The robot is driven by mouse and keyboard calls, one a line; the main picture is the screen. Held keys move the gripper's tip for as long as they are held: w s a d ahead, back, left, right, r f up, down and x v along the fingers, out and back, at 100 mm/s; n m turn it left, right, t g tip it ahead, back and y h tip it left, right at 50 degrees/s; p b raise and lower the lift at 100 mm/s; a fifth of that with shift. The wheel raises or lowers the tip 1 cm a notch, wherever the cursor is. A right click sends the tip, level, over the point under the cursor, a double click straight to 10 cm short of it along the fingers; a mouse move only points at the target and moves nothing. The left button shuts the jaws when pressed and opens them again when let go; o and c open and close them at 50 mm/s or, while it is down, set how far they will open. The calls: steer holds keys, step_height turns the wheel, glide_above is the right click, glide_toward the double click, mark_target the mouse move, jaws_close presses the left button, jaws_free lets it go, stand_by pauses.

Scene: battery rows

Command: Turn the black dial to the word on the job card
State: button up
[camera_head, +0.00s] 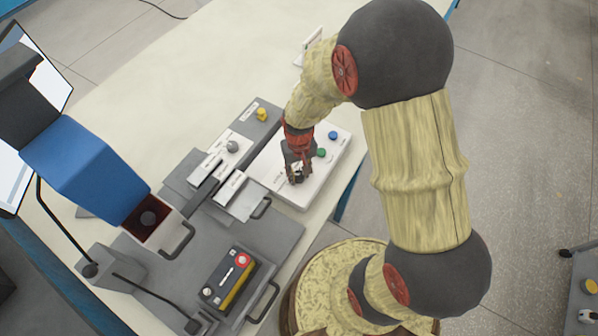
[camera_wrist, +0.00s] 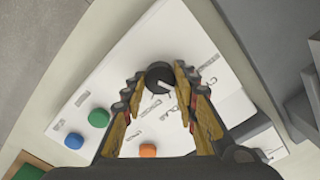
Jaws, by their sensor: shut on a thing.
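The black dial (camera_wrist: 158,72) stands on a white panel (camera_wrist: 95,82) in the wrist view, with a pale pointer mark on its top. In the head view my gripper (camera_head: 298,174) reaches down onto the white panel (camera_head: 285,194) and mostly hides the dial. A small white card (camera_head: 311,44) stands farther back on the table; I cannot tell whether it is the job card, and its writing is unreadable.
Blue (camera_wrist: 73,141), green (camera_wrist: 99,117) and orange (camera_wrist: 147,150) buttons sit on the panel near my fingers. Left of the panel are grey fixtures with a grey knob (camera_head: 232,146) and yellow knob (camera_head: 262,114). The far table is clear.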

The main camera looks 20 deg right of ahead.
mark_target(299, 175)
stand_by(0.3)
steer(key=o, duration=1.1)
steer(key=shift+c, duration=0.2)
steer(key=shift+o, duration=0.5)
step_height(299, 175, up, 12)
steer(key=shift+s, duration=0.1)
